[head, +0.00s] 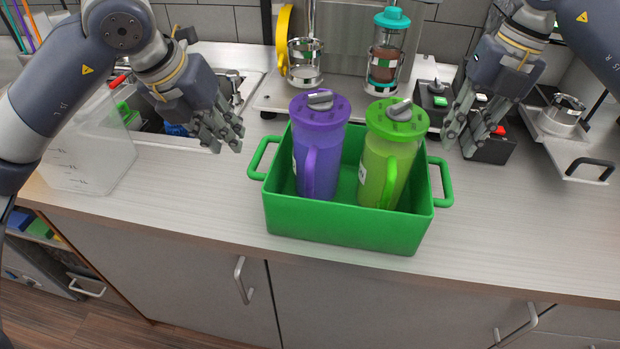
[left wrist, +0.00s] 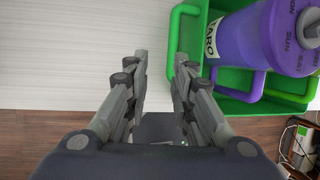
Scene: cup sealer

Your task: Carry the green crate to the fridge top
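The green crate (head: 345,225) stands on the counter near its front edge, with a loop handle at each end. A purple pitcher (head: 318,145) and a green pitcher (head: 388,155) stand upright inside it. My left gripper (head: 222,138) is open and empty, up and left of the crate's left handle (head: 260,158). In the left wrist view, the open fingers (left wrist: 160,65) are beside the crate's handle (left wrist: 182,35), apparently not around it. My right gripper (head: 470,140) looks open and empty, above and right of the crate's right handle (head: 442,182). The fridge is not in view.
A clear container (head: 85,150) and a sink (head: 235,90) lie to the left. A black button box (head: 490,140) is behind my right gripper. The counter (head: 540,220) is clear at front right.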

